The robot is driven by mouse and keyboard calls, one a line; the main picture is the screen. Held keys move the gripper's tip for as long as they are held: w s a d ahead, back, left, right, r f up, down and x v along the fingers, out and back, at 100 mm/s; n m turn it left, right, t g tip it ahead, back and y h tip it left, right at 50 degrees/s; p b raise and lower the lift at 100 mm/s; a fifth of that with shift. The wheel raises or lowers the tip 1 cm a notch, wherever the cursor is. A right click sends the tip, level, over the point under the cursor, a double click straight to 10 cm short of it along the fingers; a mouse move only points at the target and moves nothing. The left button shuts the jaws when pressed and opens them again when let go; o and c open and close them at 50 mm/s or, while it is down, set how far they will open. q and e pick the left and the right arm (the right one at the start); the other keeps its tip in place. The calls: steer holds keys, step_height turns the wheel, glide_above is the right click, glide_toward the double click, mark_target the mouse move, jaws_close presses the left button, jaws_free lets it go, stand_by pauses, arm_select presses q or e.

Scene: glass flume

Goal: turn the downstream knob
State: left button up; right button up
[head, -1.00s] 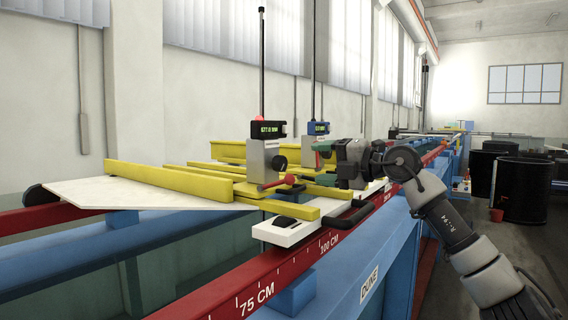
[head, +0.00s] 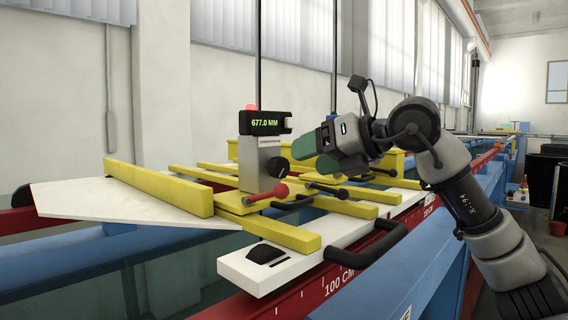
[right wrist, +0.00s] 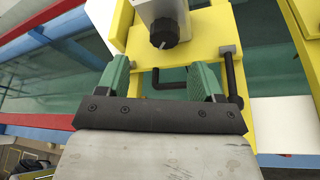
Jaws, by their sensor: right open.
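A point gauge with a black box reading 677.0 MM (head: 265,122) and a red light stands on a yellow carriage. Its grey body bears a black knob (head: 277,167), with a red lever (head: 268,193) below. My right gripper (head: 312,155) is open with green fingers, to the right of this knob in the head view. In the right wrist view a black knob (right wrist: 164,32) on a grey body lies beyond my open fingers (right wrist: 160,78), apart from them. A black lever (right wrist: 233,85) is beside the right finger. My right gripper hides the second gauge's body in the head view.
The carriage's white plate (head: 265,268) has a black loop handle (head: 372,245) and rides on red rails (head: 350,275) over the glass flume. Yellow bars (head: 160,188) and a white board (head: 110,206) lie left. Thin vertical rods rise behind the gauges.

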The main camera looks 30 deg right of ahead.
mark_target(283, 168)
steer(key=x, duration=0.2)
steer(key=p+x, duration=0.1)
steer(key=x, duration=0.1)
steer(key=p+x, duration=0.1)
steer(key=x, duration=0.1)
steer(key=shift+w+d, duration=0.3)
steer(key=shift+w+a+f, duration=0.3)
steer(key=shift+w+a, duration=0.15)
arm_select(q)
steer(key=r, duration=0.1)
steer(key=d+r, duration=0.1)
steer(key=w+r, duration=0.1)
steer(key=shift+d+r, duration=0.1)
steer(key=shift+d, duration=0.15)
arm_select(e)
steer(key=shift+d, duration=0.1)
steer(key=shift+c, duration=0.7)
steer(key=c, duration=0.8)
steer(key=shift+f+b, duration=0.15)
steer(key=shift+b, duration=0.2)
arm_select(q)
steer(key=shift+s+a+f, duration=0.15)
steer(key=shift+a+f, duration=0.2)
steer(key=shift+f, duration=0.15)
